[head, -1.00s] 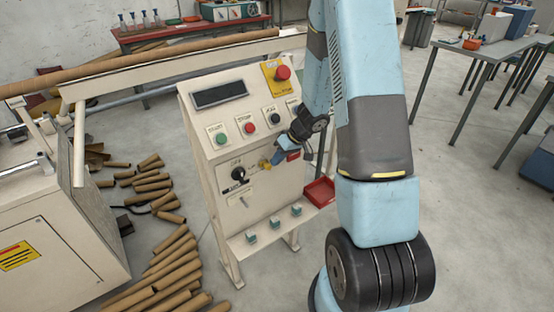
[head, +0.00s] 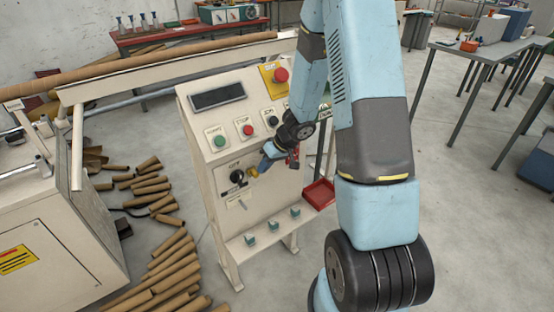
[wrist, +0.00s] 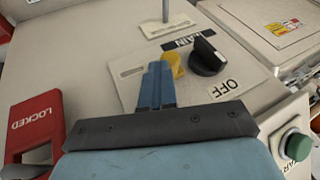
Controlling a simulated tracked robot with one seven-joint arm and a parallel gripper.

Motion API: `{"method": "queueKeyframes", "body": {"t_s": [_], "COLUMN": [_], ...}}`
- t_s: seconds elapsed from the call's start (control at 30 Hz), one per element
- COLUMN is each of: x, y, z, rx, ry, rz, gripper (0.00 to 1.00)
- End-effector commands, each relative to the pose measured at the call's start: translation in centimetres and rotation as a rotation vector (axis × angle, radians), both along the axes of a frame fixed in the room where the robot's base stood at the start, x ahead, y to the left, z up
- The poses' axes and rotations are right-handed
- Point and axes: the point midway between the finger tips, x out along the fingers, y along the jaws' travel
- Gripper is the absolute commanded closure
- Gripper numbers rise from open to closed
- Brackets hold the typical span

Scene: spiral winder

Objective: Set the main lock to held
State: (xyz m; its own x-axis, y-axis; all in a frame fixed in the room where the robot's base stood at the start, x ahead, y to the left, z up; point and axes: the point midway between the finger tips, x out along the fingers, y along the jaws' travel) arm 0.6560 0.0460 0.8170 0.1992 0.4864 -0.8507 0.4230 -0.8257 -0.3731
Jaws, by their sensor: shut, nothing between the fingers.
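The main switch is a black knob (wrist: 208,57) between the MAIN label (wrist: 188,40) and the OFF label (wrist: 224,87). In the head view the knob (head: 237,176) sits on the cream panel's front. A yellow lock piece (wrist: 174,62) is right beside the knob, at its edge; it shows in the head view too (head: 252,171). My gripper (wrist: 157,66) is shut and empty, its blue fingertips against or just beside the yellow piece, on the side away from the knob. Whether they touch is hard to tell. In the head view my gripper (head: 262,164) points left.
A red LOCKED tag (wrist: 37,125) is on the panel near my gripper. A green button (head: 219,141), a red button (head: 248,131) and a red emergency stop (head: 281,75) are above. A red tray (head: 318,194) is at lower right. Cardboard tubes (head: 172,262) lie on the floor.

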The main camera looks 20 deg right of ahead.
Motion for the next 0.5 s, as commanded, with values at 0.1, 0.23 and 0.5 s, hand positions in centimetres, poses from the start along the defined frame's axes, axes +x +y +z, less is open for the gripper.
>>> {"method": "queueKeyframes", "body": {"t_s": [0.1, 0.23, 0.5], "x": [0.0, 0.4, 0.3], "y": [-0.2, -1.7, -4.7], "z": [0.1, 0.6, 3.9], "rx": [0.004, 0.001, -0.001], "ry": [0.002, 0.0, -0.004], "rz": [0.005, 0.004, 0.008], "gripper": [1.0, 1.0, 1.0]}}
